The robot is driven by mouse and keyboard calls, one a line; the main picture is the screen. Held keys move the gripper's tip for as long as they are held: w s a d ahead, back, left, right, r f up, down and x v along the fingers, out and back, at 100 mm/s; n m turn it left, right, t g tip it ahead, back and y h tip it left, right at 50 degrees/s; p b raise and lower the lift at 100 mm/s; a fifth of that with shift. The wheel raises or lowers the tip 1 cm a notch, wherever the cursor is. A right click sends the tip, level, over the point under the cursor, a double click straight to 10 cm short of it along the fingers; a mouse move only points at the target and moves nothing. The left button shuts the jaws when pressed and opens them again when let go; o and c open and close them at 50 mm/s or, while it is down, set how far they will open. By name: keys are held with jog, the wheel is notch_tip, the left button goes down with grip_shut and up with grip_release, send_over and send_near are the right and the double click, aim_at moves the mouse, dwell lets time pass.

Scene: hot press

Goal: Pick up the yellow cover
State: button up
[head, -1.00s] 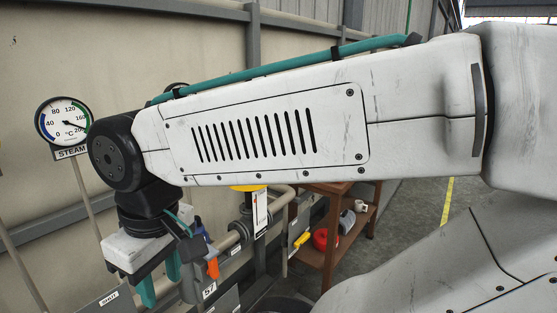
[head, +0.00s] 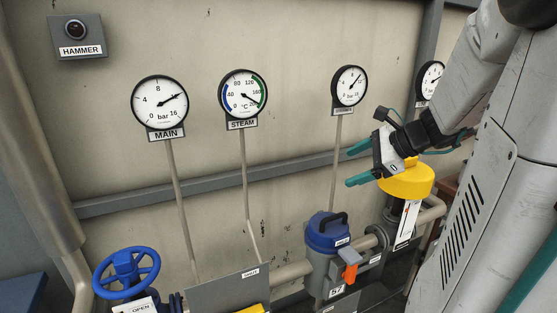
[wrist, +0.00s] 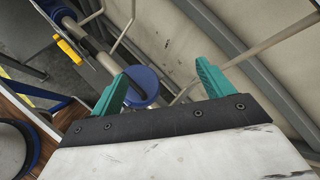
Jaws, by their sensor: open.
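A yellow round cover (head: 408,180) shows in the head view at the right, on the pipework behind a white hanging tag. My gripper (head: 347,167) is in front of it and hides part of it. Its two teal fingers are apart, empty and point left, away from the cover. I cannot tell whether my gripper touches the cover. In the wrist view the open fingers (wrist: 164,72) show with a blue round top beyond them. The round cover cannot be made out there.
A grey unit with a blue top (head: 328,232) and orange lever stands left of the cover. A blue handwheel (head: 126,272) is at lower left. Gauges (head: 160,102) line the wall. A yellow piece (head: 252,309) shows at the bottom edge, and a yellow bar (wrist: 69,50) in the wrist view.

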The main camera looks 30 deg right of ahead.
jog(key=s+d+m+t+h, duration=0.3)
jog(key=d+m, duration=0.4)
jog(key=d, duration=0.6)
jog(key=m+t+h, duration=0.1)
jog(key=m+h, duration=0.2)
jog(key=m, duration=0.2)
send_near(412, 159)
jog(key=x, duration=0.3)
jog(key=shift+w+a+f, duration=0.1)
jog(key=shift+w+a, duration=0.2)
jog(key=shift+a, duration=0.05)
jog(key=shift+d+f+m, duration=0.1)
jog(key=shift+d+m, duration=0.2)
jog(key=shift+d, duration=0.05)
jog(key=x, duration=0.7)
jog(key=shift+w+d, duration=0.1)
jog(key=shift+w, duration=0.05)
jog(key=c, duration=1.1)
